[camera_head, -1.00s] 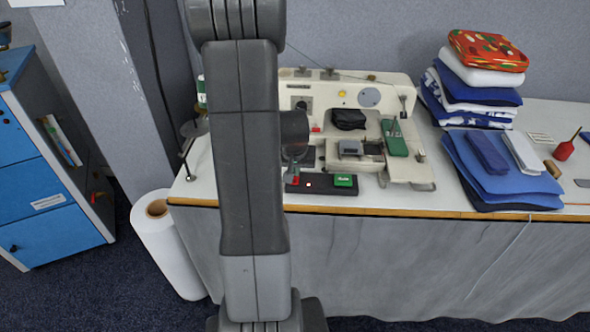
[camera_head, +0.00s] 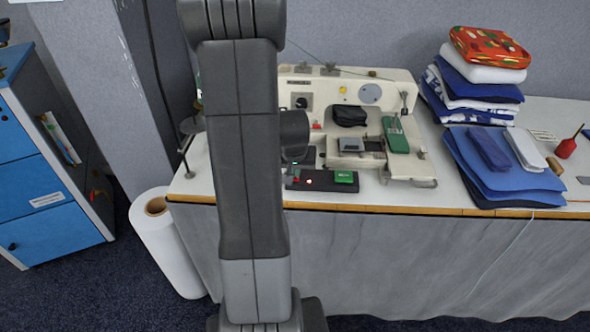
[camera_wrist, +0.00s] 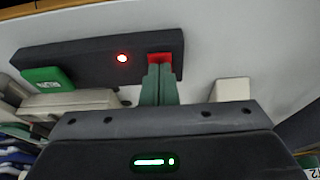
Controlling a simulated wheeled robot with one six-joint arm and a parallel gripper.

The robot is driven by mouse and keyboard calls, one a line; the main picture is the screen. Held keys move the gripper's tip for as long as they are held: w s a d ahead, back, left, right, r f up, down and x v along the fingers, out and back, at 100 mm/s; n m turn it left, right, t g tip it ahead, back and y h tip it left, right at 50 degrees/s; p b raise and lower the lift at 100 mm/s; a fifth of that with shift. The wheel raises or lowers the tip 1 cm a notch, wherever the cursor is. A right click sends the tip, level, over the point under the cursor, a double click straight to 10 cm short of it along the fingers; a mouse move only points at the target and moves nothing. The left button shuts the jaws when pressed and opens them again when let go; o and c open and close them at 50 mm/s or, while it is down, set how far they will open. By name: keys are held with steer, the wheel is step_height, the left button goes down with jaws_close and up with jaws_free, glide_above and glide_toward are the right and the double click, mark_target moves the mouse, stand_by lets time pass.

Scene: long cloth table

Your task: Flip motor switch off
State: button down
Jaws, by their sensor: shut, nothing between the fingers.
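The motor switch is a black box (camera_head: 325,187) on the front edge of the table, below the sewing machine (camera_head: 395,100). It has a green button (camera_head: 344,177) at its right end, a lit red light (camera_head: 309,181) in the middle and a red button near its left end. In the wrist view the box (camera_wrist: 90,62) shows the green button (camera_wrist: 47,78), the glowing light (camera_wrist: 122,58) and the red button (camera_wrist: 165,58). My gripper (camera_wrist: 159,72) is shut and empty, its tips at the red button, partly covering it. I cannot tell whether they touch it.
Folded blue cloths (camera_head: 510,165) and a stack of fabric (camera_head: 475,85) lie to the right on the table (camera_head: 430,200). A white roll (camera_head: 170,245) stands on the floor at left, near a blue cabinet (camera_head: 40,180). My arm hides part of the machine.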

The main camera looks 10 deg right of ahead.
steer(key=shift+r, duration=0.25)
steer(key=p+v, duration=0.1)
steer(key=v, duration=0.1)
steer(key=p+v, duration=0.2)
steer(key=shift+w+r, duration=0.15)
steer(key=shift+w, duration=0.25)
steer(key=v, duration=0.9)
steer(key=shift+s, duration=0.3)
steer(key=shift+w+d+r+b, duration=0.1)
steer(key=shift+r+b, duration=0.05)
steer(key=shift+b, duration=0.2)
